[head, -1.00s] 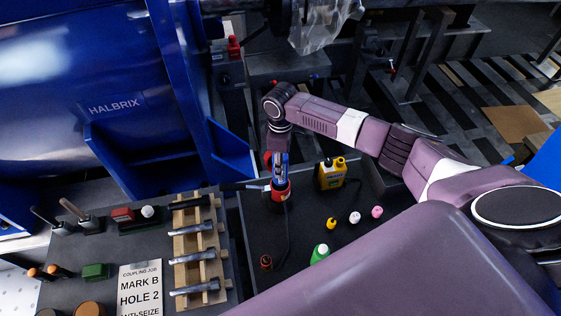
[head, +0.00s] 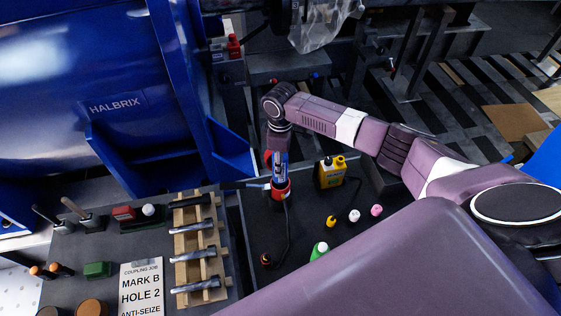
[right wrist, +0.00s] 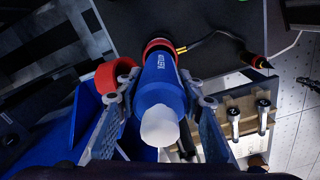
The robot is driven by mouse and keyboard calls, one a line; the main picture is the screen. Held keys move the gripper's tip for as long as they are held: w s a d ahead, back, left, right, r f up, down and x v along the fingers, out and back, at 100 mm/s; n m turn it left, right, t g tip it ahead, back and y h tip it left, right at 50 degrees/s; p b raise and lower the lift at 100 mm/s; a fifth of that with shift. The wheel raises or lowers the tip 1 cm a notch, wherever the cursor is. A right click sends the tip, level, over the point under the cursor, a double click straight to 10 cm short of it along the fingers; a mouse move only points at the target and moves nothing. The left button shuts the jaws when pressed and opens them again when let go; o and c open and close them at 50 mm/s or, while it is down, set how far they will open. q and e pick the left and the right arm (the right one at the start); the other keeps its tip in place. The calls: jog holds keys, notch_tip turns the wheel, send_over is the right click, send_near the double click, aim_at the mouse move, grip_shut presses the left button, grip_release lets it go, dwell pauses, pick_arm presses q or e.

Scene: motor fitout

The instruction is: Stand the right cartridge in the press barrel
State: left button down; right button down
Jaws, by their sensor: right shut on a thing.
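A blue cartridge (right wrist: 158,88) with pale lettering and a white near end sits between the two fingers of my right gripper (right wrist: 160,112), which is shut on it. Its far end meets the red collar of the press barrel (right wrist: 158,45); how deep it sits inside is hidden. In the head view the blue cartridge (head: 280,170) is upright above the red press barrel (head: 281,190), with my right gripper (head: 279,160) around it from above. My left gripper is out of view.
A yellow jug (head: 331,172) stands just right of the barrel. Small yellow (head: 331,221), white (head: 354,216) and pink (head: 376,210) pieces and a green-topped bottle (head: 319,250) are in front. A wooden rack (head: 190,240) of metal tools is left. A blue machine (head: 90,90) rises behind.

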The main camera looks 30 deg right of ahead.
jog(key=shift+p, duration=0.65)
dwell(0.8)
jog(key=shift+f+b, duration=2.9)
jog(key=shift+f, duration=1.45)
jog(key=c, duration=1.2)
grip_release()
jog(key=shift+r, duration=0.1)
jog(key=shift+c, duration=0.2)
notch_tip(320, 180, up, 12)
jog(key=shift+f, duration=0.1)
